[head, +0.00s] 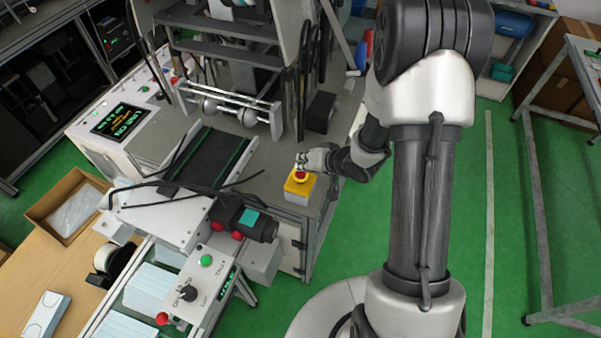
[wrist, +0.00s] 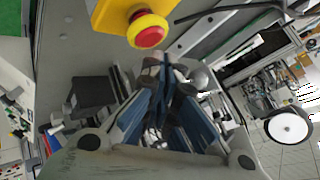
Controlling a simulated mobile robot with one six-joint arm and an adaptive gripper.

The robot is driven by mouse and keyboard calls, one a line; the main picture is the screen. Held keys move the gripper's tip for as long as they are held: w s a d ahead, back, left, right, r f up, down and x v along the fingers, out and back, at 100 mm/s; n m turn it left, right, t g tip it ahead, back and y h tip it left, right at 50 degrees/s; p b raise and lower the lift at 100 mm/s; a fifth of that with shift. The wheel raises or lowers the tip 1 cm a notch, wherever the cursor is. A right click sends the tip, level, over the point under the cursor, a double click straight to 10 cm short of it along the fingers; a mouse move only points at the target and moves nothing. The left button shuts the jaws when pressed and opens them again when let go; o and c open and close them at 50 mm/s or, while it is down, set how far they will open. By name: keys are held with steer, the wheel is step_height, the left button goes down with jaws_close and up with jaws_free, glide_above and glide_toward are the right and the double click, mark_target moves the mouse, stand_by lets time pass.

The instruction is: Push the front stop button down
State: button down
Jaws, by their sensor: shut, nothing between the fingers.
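The front stop button is a red mushroom cap (wrist: 149,31) on a yellow box (wrist: 110,14). In the head view the yellow box (head: 299,187) stands at the front right corner of the grey machine table, with its red cap (head: 300,175) partly hidden by my gripper. My gripper (head: 302,160) is shut and empty, with its tips close to the cap. In the wrist view my gripper (wrist: 167,62) shows its fingers together, just below the red cap in the picture. I cannot tell whether the fingertips touch the cap.
A dark conveyor belt (head: 209,157) lies left of the yellow box, with a thin black rod between them. A control panel with a green button (head: 206,261) stands nearer the front. A small black box (head: 321,111) stands behind. Green floor (head: 345,225) is free to the right.

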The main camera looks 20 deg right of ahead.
steer(key=shift+f, duration=0.2)
stand_by(0.4)
steer(key=shift+f, duration=0.25)
steer(key=shift+f+b, duration=0.35)
steer(key=shift+f, duration=0.05)
stand_by(0.6)
steer(key=shift+r, duration=0.1)
steer(key=shift+r+p, duration=0.75)
steer(key=shift+p, duration=0.15)
step_height(320, 180, up, 5)
steer(key=p, duration=0.5)
steer(key=shift+r, duration=0.1)
